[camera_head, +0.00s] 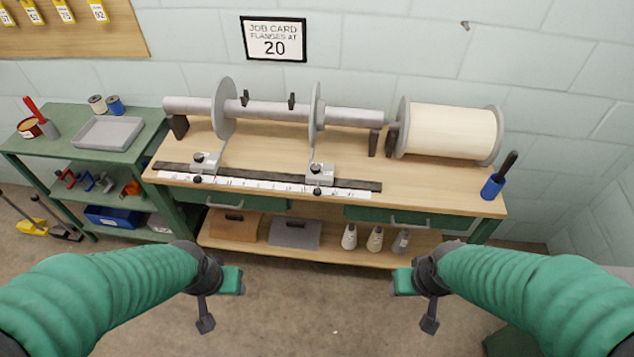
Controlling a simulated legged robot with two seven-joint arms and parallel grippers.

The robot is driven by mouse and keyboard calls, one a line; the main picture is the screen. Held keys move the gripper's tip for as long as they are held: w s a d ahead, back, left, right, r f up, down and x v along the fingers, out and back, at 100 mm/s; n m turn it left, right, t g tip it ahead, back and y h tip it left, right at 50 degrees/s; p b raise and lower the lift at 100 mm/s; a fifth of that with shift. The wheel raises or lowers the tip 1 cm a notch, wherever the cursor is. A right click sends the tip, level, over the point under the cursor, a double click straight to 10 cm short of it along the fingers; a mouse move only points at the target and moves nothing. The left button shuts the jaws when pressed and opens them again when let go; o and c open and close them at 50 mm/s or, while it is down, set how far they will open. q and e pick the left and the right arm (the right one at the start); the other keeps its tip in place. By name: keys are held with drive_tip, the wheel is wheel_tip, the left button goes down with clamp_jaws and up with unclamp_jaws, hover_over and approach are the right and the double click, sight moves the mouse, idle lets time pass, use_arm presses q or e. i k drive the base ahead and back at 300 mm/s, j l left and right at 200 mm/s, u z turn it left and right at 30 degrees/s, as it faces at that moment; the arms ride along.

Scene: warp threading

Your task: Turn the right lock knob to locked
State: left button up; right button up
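The right lock knob (317,191) is a small dark knob at the front of the right grey carriage (321,173), on the rail along the bench front. Its locked or unlocked setting is too small to tell. A matching left knob (197,180) sits at the left carriage (206,162). Each carriage has an arm rising to a grey flange disc. My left gripper (219,300) and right gripper (416,300) are in front of the bench, apart from both knobs. Nothing shows held in either; finger opening is unclear.
A white scale (263,185) runs along the front of the wooden bench. A shaft with two discs (225,108) (316,112) and a large cream spool (450,130) stand behind. A job card (274,39) reads 20.

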sight(315, 168)
drive_tip(key=i+j+u, duration=0.1)
drive_tip(key=i+u, duration=0.7)
drive_tip(key=i+l, duration=0.05)
